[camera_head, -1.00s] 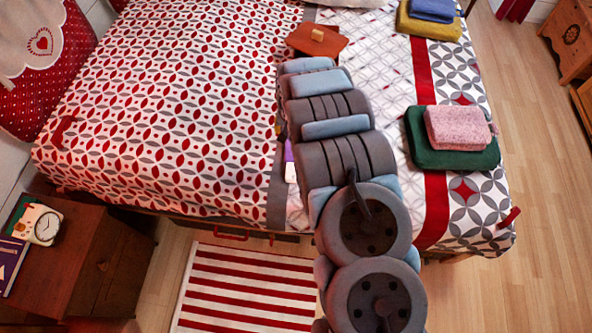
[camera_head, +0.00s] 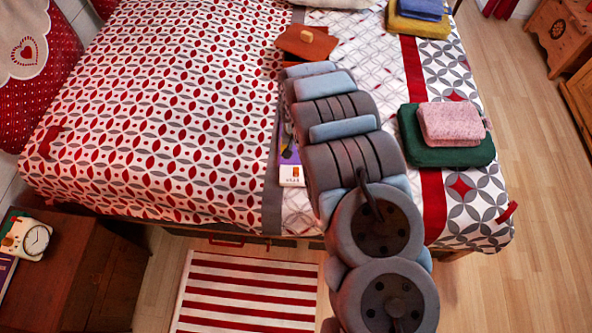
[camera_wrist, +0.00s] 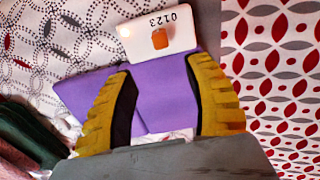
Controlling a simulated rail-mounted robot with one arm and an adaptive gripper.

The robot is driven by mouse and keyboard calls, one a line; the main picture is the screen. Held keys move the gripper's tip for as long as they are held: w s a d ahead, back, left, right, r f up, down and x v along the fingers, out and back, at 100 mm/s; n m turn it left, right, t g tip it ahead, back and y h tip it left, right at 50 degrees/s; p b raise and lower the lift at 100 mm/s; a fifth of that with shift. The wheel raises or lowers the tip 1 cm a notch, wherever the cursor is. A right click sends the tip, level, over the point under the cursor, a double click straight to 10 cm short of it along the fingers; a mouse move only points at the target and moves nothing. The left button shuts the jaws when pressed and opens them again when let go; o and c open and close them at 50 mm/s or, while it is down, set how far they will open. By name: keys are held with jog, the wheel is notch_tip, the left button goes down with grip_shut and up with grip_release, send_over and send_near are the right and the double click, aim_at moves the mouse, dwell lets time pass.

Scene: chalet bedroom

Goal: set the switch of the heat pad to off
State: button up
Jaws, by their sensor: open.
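The heat pad is a flat purple pad (camera_wrist: 175,100) lying on the bed, with a white control box (camera_wrist: 130,40) at its end. The box carries the printed digits 0123 and an orange switch (camera_wrist: 160,38) beside them. I cannot tell exactly which digit the switch lines up with. In the head view the white box (camera_head: 291,176) and a strip of the purple pad (camera_head: 289,153) show left of my arm. My gripper (camera_wrist: 158,65) is open and empty, its yellow fingers over the pad, with the box just beyond the fingertips between them. The head view does not show my gripper clearly.
A green cushion or cloth (camera_head: 440,153) with a pink folded towel (camera_head: 452,124) lies right of my arm. A brown-orange box (camera_head: 305,43) lies farther up the bed. Folded yellow and blue cloths (camera_head: 420,22) lie at top right. A nightstand (camera_head: 60,275) stands at lower left.

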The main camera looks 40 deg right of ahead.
aim_at(296, 170)
jog(key=shift+f+b, duration=0.65)
jog(key=shift+f, duration=5.35)
